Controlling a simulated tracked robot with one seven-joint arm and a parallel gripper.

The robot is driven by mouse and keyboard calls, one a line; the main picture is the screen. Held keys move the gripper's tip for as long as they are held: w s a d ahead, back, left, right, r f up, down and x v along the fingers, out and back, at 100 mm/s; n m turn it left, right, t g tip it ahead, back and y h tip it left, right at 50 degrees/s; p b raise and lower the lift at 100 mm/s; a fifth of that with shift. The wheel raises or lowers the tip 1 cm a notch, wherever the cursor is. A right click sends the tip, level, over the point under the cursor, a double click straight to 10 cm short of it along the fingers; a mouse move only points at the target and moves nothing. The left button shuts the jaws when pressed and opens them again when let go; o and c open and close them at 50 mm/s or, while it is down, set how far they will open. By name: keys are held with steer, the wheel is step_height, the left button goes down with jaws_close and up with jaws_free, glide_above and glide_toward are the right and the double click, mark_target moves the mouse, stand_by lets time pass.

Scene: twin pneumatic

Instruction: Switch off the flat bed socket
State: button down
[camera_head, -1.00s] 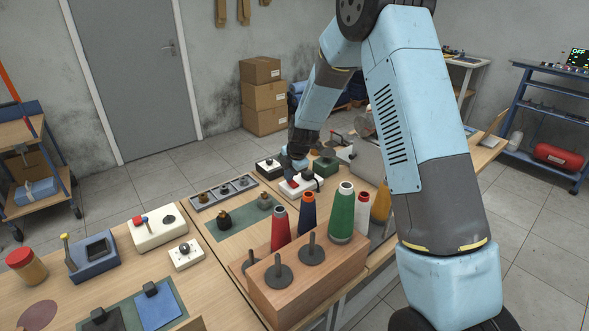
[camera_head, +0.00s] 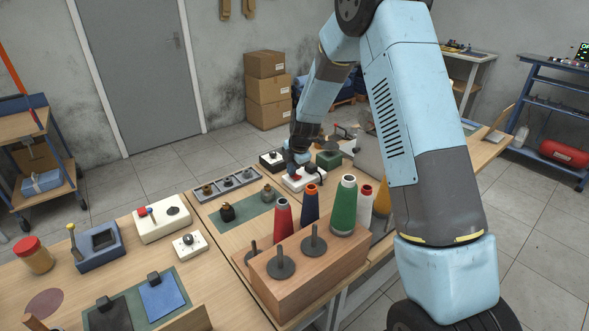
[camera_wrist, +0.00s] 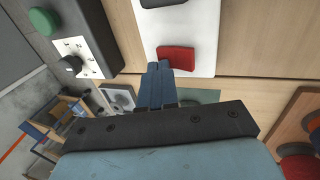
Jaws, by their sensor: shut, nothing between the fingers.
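A white socket block (camera_head: 303,181) lies on the bench below my gripper, with a red rocker switch (camera_head: 296,177) at its left part and a black plug (camera_head: 312,169) in it. In the wrist view the white block (camera_wrist: 195,25) fills the top middle, and the red rocker (camera_wrist: 176,59) lies just beyond my fingertips. My gripper (camera_wrist: 160,66) is shut and empty, its blue fingers together and slightly left of the rocker. It also shows above the socket in the head view (camera_head: 295,166). I cannot tell whether the fingertips touch the rocker or which way it is tipped.
A dark box (camera_wrist: 100,30) with a green button and a rotary knob stands close by at left in the wrist view. Thread cones stand on a wooden block (camera_head: 300,290) in front.

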mark_target(295, 177)
steer(key=shift+s+d+r, duration=0.1)
steer(key=shift+s+d, duration=0.3)
steer(key=shift+s, duration=0.2)
steer(key=shift+r, duration=0.1)
step_height(295, 177, up, 14)
stand_by(0.6)
